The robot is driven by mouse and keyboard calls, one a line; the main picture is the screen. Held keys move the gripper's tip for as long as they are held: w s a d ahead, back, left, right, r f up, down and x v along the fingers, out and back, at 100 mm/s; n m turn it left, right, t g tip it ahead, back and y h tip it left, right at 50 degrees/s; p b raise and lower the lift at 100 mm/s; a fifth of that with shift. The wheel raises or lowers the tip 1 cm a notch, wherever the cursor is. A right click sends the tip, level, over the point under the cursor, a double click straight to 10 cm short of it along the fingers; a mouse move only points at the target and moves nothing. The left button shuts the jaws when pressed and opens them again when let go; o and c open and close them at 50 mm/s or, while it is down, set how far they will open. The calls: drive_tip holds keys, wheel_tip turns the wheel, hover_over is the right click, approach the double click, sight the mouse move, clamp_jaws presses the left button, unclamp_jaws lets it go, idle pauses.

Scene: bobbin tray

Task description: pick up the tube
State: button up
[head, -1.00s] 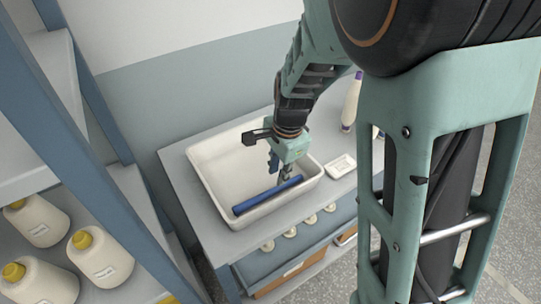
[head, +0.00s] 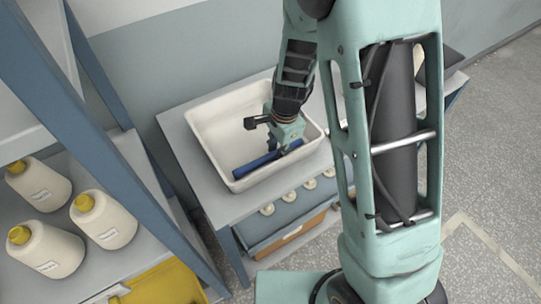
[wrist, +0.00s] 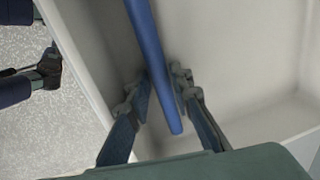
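The blue tube (head: 255,167) lies in the white tray (head: 207,143), along its front side. My gripper (head: 279,150) is down in the tray at the tube's right part and hides some of it. In the wrist view the tube (wrist: 152,50) runs between my two fingers (wrist: 162,88), with one finger close on each side. The tube's near end shows between the fingers. I cannot tell whether both pads touch it. No lift of the tube off the tray shows.
The tray's walls (wrist: 75,60) stand around the gripper. The tray sits on a grey table (head: 178,130). Several small pale round pieces (head: 309,183) are below its front edge. A blue-framed shelf (head: 110,125) with yellow-capped bottles (head: 103,218) stands at the left.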

clamp_jaws()
drive_tip(key=shift+r, duration=0.15)
